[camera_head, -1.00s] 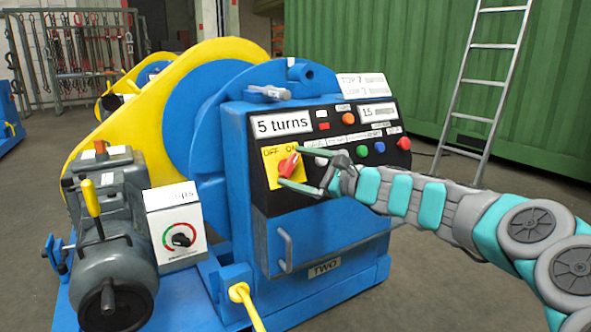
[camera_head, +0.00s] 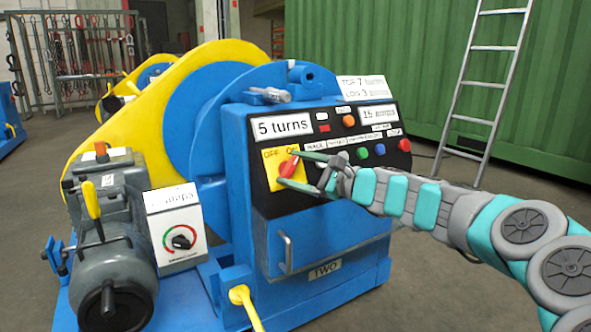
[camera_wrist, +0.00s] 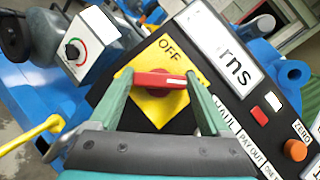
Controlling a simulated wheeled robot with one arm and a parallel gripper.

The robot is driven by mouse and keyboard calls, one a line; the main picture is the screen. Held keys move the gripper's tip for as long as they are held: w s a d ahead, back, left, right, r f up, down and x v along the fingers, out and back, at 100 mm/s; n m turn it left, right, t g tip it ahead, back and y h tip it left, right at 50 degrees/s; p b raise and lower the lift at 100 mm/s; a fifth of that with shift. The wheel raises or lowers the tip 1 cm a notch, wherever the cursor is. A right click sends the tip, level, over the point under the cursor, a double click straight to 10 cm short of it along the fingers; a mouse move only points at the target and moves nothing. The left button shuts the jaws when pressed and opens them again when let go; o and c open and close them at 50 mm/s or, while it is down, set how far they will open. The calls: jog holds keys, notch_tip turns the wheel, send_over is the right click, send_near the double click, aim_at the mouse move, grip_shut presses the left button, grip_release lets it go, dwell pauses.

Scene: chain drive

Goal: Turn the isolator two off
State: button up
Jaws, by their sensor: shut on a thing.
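The isolator is a red rotary handle (camera_head: 288,166) on a yellow square plate (camera_head: 272,185), low on the left of the black panel of the blue machine marked TWO (camera_head: 325,267). The plate reads OFF at upper left and ON at upper right, partly covered. The handle slants up to the right in the head view, towards ON. My gripper (camera_head: 287,168) reaches in from the right, its green fingers on either side of the handle. In the wrist view the red handle (camera_wrist: 160,80) lies crosswise between the fingertips, with OFF above it; ON is hidden there.
Coloured push buttons (camera_head: 379,149) sit on the panel to the right of the handle, close to my wrist. A grey door handle (camera_head: 285,250) sticks out below. A white box with a dial (camera_head: 175,225) and a grey motor (camera_head: 112,230) stand at left.

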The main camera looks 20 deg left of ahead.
jog(key=shift+c, duration=0.3)
jog(key=shift+n+p, duration=0.4)
jog(key=shift+p, duration=0.1)
jog(key=shift+w+r+n+g+h+p, duration=0.15)
jog(key=shift+n+g+h+p, duration=0.35)
jog(key=shift+n+g+p, duration=0.55)
jog(key=n+g+h+p, duration=0.1)
jog(key=n, duration=0.1)
jog(key=n+g+p, duration=0.1)
jog(key=n+p, duration=0.1)
jog(key=n, duration=0.1)
jog(key=shift+h, duration=0.4)
jog(key=n+h+p, duration=0.1)
jog(key=n, duration=0.1)
jog(key=n+g+h+p, duration=0.1)
jog(key=n+h, duration=0.1)
jog(key=n, duration=0.1)
jog(key=shift+n+h, duration=0.3)
jog(key=shift+n, duration=0.05)
jog(key=n+h, duration=0.2)
jog(key=n, duration=0.1)
jog(key=shift+a+r+t, duration=0.1)
jog(key=shift+r+t, duration=0.05)
jog(key=shift+t, duration=0.1)
jog(key=shift+n+h, duration=0.3)
